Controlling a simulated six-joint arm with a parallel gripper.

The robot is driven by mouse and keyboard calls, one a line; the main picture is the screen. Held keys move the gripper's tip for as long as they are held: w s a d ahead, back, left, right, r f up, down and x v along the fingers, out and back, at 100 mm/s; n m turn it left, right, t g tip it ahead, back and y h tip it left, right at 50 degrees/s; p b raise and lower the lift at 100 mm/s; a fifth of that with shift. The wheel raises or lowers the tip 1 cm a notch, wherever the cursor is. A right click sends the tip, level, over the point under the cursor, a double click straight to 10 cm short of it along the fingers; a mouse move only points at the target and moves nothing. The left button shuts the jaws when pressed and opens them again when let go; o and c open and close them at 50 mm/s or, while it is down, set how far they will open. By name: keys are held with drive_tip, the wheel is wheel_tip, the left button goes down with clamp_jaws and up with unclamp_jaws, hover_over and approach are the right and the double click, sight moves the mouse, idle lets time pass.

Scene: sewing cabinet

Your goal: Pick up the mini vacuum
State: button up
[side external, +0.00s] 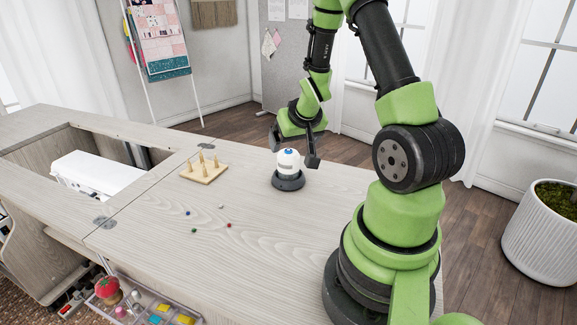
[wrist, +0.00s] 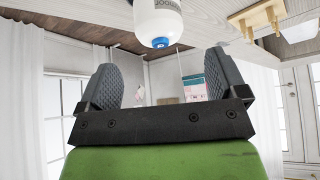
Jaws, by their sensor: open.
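The mini vacuum (side external: 289,164) is a small white domed body with a blue top button, standing upright on a dark round base on the cabinet top. In the wrist view its white body (wrist: 157,18) and blue button show at the top centre, beyond the fingertips. My gripper (side external: 294,148) is at the vacuum's height in the side view, with one finger to its left and behind and the other at its right. The wrist view shows both fingers of my gripper (wrist: 169,75) wide apart with nothing between them.
A wooden spool rack with pegs (side external: 203,170) stands left of the vacuum. Several small coloured beads (side external: 229,225) lie in front. A white sewing machine (side external: 98,175) sits in the cabinet opening. An open drawer (side external: 150,305) holds a red pincushion. The front right tabletop is clear.

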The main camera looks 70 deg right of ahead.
sight(289, 150)
drive_tip(key=shift+x, duration=3.95)
drive_tip(key=shift+r, duration=0.1)
drive_tip(key=c, duration=1.2)
